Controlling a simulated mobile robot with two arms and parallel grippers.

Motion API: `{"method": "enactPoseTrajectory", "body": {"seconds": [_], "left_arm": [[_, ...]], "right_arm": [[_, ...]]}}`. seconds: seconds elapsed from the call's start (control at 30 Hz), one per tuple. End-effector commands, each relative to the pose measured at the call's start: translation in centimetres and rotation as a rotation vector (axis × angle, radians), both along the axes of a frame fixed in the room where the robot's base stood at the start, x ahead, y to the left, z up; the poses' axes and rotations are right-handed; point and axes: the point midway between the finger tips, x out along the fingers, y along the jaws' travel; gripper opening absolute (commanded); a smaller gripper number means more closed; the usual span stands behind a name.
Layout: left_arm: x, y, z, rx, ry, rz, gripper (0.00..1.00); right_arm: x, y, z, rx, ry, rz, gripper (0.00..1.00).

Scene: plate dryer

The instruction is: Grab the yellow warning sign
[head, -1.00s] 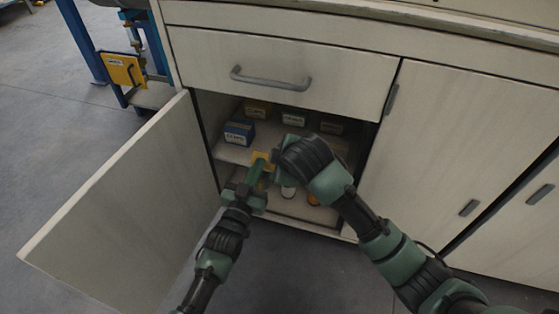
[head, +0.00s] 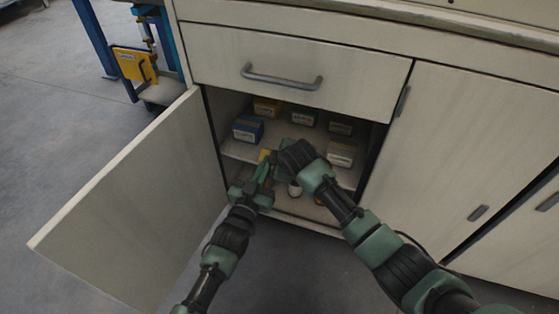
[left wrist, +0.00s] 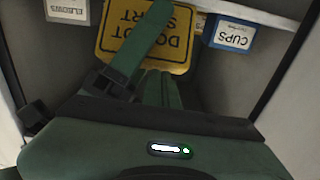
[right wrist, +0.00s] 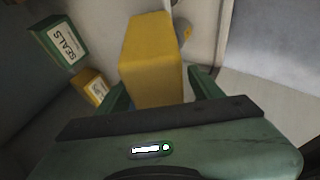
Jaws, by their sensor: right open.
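The yellow warning sign (left wrist: 183,49), reading "DO NOT START", shows upside down in the left wrist view. It is a small yellow patch (head: 265,155) at the cabinet opening in the head view. My left gripper (left wrist: 160,76) is at the sign's edge, its fingers close together; whether they clasp it is hidden. A green finger crosses the sign's face in the left wrist view.
Labelled boxes stand on the cabinet shelf, including a blue CUPS box (head: 247,129) and a green SEALS box (right wrist: 60,42). The open door (head: 135,195) is at left, the drawer (head: 300,65) above. Another yellow sign (head: 128,65) is on the blue frame.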

Motion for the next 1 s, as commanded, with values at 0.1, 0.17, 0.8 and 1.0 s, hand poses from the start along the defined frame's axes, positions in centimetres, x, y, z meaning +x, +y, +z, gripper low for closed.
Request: {"method": "enactPoseTrajectory", "body": {"seconds": [0.1,0.17,0.8,1.0], "left_arm": [[-0.3,0.1,-1.6,0.011,0.034,0.0,0.0],[-0.3,0.1,-1.6,0.011,0.034,0.0,0.0],[-0.3,0.1,-0.2,0.01,0.03,0.0,0.0],[-0.2,0.0,0.1,0.008,0.026,0.0,0.0]], "right_arm": [[0.1,0.0,-0.2,0.0,-0.001,0.0,0.66],[0.1,0.0,-0.2,0.0,-0.001,0.0,0.66],[0.1,0.0,-0.1,0.0,-0.002,-0.001,0.0],[0.2,-0.1,-0.1,-0.001,-0.003,-0.002,0.0]]}}
